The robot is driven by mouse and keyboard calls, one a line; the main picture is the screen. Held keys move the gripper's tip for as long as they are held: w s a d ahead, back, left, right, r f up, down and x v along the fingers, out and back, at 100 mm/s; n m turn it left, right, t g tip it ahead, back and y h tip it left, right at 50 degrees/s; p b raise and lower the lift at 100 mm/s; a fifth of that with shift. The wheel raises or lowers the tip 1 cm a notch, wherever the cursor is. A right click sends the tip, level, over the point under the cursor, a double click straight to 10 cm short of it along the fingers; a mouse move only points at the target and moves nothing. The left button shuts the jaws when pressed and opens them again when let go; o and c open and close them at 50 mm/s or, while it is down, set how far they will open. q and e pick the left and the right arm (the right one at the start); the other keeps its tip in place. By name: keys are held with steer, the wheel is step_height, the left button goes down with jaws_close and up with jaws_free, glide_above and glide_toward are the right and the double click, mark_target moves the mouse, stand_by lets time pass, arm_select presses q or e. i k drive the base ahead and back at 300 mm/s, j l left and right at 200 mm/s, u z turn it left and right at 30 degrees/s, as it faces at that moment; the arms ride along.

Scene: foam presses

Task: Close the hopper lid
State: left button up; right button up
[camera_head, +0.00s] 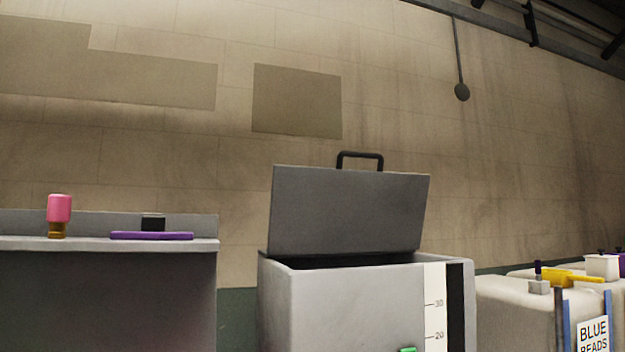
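The hopper lid (345,212) is a grey flat panel standing raised at the back of the hopper, tilted slightly backward. A black handle (360,156) sits on its top edge. The grey hopper (340,310) stands below with its dark opening showing under the lid. A white scale (434,310) with 30 and 20 marks and a black strip run down its front right. Neither of my grippers is in view.
A grey bench (105,285) at the left holds a pink-topped bottle (59,212), a purple flat item (151,236) and a small black block (153,222). At the right are pale containers (515,310) with a yellow tool (570,279) and a "BLUE BEADS" sign (593,335).

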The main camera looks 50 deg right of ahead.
mark_target(314, 210)
steer(key=z, duration=0.4)
steer(key=l+z, duration=0.15)
steer(key=z, duration=0.6)
steer(key=l+z, duration=0.1)
steer(key=z, duration=0.25)
steer(key=i+l+z, duration=0.2)
steer(key=l, duration=0.15)
